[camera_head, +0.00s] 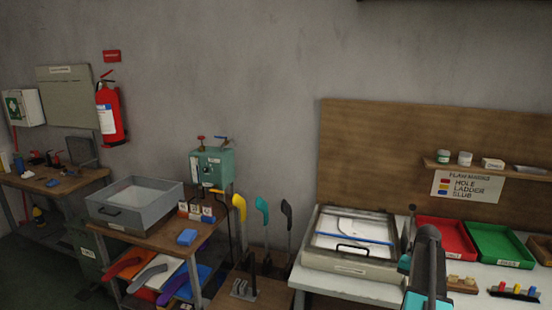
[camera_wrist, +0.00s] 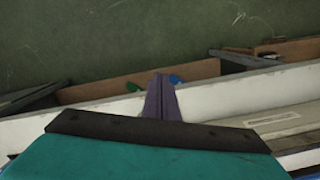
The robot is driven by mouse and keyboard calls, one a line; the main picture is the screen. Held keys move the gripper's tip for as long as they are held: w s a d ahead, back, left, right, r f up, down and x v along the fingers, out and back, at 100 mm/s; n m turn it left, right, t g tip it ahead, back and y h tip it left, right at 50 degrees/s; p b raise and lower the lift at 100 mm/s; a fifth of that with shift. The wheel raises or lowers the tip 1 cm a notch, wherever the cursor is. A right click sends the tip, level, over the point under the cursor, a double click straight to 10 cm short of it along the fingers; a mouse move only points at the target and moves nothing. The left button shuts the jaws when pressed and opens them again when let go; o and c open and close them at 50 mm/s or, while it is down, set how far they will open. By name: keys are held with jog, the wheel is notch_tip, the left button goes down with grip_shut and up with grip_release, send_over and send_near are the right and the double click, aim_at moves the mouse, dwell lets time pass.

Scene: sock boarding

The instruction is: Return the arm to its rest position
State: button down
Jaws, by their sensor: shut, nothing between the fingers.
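My gripper (camera_wrist: 160,84) shows in the wrist view as two dark fingers pressed together, shut and empty. It extends from a dark bar on a teal housing. Below it lies the white edge of a bench (camera_wrist: 90,117), and the fingers appear apart from it. Beyond are a brown wooden edge (camera_wrist: 200,69) and the green floor (camera_wrist: 130,30). In the head view my dark and teal arm rises at the lower right, in front of the white bench (camera_head: 350,287); the fingertips cannot be made out there.
A grey framed box (camera_head: 350,265) stands left of my arm. A red tray (camera_head: 446,232) and a green tray (camera_head: 500,240) lie to its right. Upright colored forms, including a yellow one (camera_head: 239,206), stand left of the bench. A grey bin (camera_head: 110,214) sits further left.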

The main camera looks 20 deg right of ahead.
jog(key=a+f+n+g+y+b, duration=0.1)
jog(key=a+f+n+g, duration=0.15)
jog(key=a+f, duration=1.05)
jog(key=a+f+n+g, duration=0.1)
jog(key=a+f+n, duration=0.2)
jog(key=a+f, duration=1.05)
jog(key=s+a+f+n+g+h, duration=0.1)
jog(key=s+a+f+n, duration=0.2)
jog(key=s+a, duration=0.7)
jog(key=s+a+f+n+b, duration=0.1)
jog(key=s+a+f+n, duration=0.2)
jog(key=s+a+f, duration=0.4)
jog(key=shift+s+a+g+h+b, duration=0.35)
jog(key=shift+s+a, duration=1.35)
jog(key=shift+a, duration=1.35)
jog(key=shift+r, duration=0.1)
